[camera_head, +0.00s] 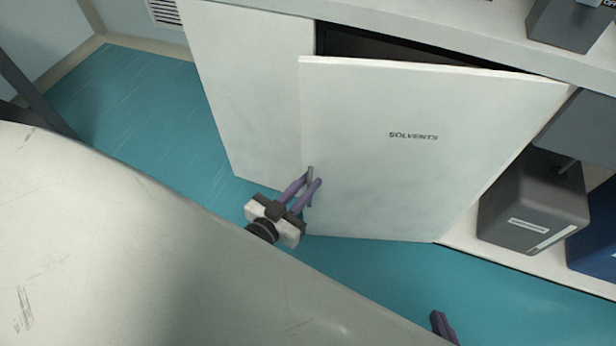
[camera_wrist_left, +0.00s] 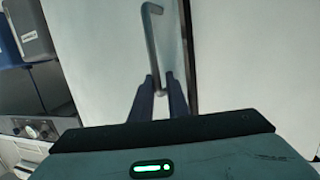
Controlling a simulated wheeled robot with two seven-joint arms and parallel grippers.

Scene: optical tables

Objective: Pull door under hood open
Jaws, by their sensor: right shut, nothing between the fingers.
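The white door (camera_head: 400,150) marked "SOLVENTS" stands partly open under the hood, with a dark gap along its top edge. Its grey bar handle (camera_head: 310,174) is near the door's lower left; it also shows upright in the left wrist view (camera_wrist_left: 153,45). My left gripper (camera_head: 313,177) is at the handle, its two purple fingers on either side of the handle's lower end. Whether they clamp it I cannot tell. In the left wrist view the fingers (camera_wrist_left: 162,85) straddle the handle. My right gripper (camera_head: 441,322) shows only as shut, empty fingertips at the bottom edge, away from the door.
A white closed panel (camera_head: 250,90) is left of the door. A grey container (camera_head: 530,205) and a blue one (camera_head: 597,235) stand right of it. A large pale surface (camera_head: 130,240) fills the lower left. Teal floor (camera_head: 130,110) is clear between.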

